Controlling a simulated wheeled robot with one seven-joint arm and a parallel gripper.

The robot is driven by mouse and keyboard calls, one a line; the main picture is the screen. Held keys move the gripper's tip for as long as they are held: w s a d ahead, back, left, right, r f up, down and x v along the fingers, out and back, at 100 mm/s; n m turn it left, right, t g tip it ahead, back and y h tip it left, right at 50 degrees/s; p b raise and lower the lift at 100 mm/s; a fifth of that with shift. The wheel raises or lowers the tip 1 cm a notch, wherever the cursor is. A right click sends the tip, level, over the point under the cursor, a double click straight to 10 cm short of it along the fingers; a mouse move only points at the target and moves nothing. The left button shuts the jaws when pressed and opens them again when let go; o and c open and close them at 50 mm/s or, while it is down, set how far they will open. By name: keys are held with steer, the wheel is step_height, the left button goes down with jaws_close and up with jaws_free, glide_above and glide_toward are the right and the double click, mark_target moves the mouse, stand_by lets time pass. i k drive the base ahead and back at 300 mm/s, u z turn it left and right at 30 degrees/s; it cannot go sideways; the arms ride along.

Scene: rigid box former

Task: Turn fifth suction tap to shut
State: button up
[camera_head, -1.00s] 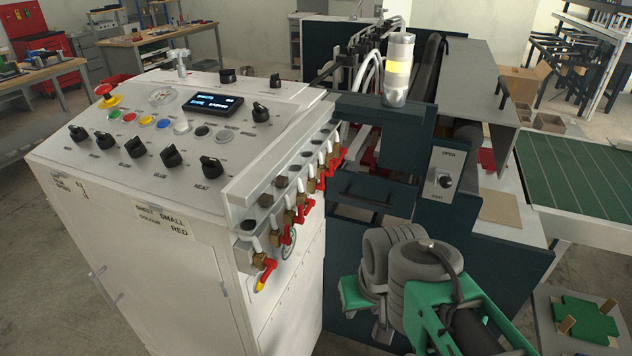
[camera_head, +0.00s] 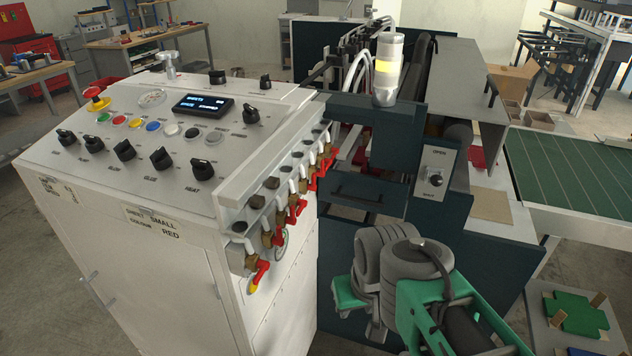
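A row of brass suction taps with red handles runs along the right side of the white control cabinet (camera_head: 165,270). The nearest tap (camera_head: 257,269) has a red handle slanting downward, with a yellow patch by its lower end. Further taps (camera_head: 276,238) (camera_head: 296,210) recede toward the machine; the far ones (camera_head: 322,168) overlap and are small, so I cannot tell their settings or which is fifth. My arm, grey and green, is at the lower right, apart from the taps. My gripper (camera_head: 362,318) is partly hidden by its own links; its fingers are unclear.
The dark machine (camera_head: 365,195) stands behind the taps, with a lamp tower (camera_head: 387,70) and an open/shut selector panel (camera_head: 433,180). Knobs and a display (camera_head: 203,105) top the cabinet. A green conveyor (camera_head: 570,170) is at right.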

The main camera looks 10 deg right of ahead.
mark_target(312, 187)
steer(key=u, duration=2.3)
steer(key=k, duration=0.95)
steer(key=z, duration=1.05)
